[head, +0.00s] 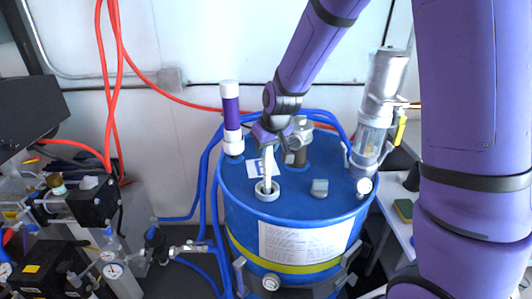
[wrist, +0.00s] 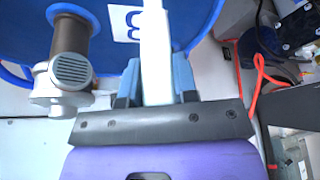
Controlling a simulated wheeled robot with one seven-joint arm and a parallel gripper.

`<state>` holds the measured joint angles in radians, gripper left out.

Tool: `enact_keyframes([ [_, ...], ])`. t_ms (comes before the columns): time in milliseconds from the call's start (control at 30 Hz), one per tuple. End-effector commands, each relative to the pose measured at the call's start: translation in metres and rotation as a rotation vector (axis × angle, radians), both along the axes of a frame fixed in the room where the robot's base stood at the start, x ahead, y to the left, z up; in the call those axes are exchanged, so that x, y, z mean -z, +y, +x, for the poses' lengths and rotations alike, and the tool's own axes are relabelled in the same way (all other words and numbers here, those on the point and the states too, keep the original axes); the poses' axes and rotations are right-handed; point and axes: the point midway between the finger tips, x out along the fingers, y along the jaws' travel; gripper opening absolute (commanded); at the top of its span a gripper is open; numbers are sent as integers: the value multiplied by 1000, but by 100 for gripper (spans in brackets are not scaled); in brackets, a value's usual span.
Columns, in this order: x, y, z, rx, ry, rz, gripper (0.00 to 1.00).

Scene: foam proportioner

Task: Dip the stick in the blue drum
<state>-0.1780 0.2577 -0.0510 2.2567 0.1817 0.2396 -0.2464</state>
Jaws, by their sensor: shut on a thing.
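The blue drum (head: 235,190) stands in the middle of the head view, and part of its blue top shows in the wrist view (wrist: 200,20). My gripper (head: 268,146) is above the drum's top, shut on the white stick (head: 267,168). The stick hangs nearly upright, and its lower end meets the white-ringed opening (head: 267,196) in the drum's lid; how deep it goes in is hidden. In the wrist view the stick (wrist: 156,50) sits between the two fingers of my gripper (wrist: 155,88).
A purple-and-white cylinder (head: 231,118) stands at the lid's left, and a clear-and-metal cylinder (head: 375,120) at its right. A grey cap (head: 320,187) and a grey-and-brown fitting (wrist: 72,68) are also on the lid. Valves and gauges (head: 110,265) crowd the left.

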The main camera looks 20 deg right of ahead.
Motion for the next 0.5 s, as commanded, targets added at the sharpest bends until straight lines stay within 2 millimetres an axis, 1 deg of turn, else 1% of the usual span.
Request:
enact_keyframes([
  [500, -40, 0, 1, 0, -3, 1, 0],
])
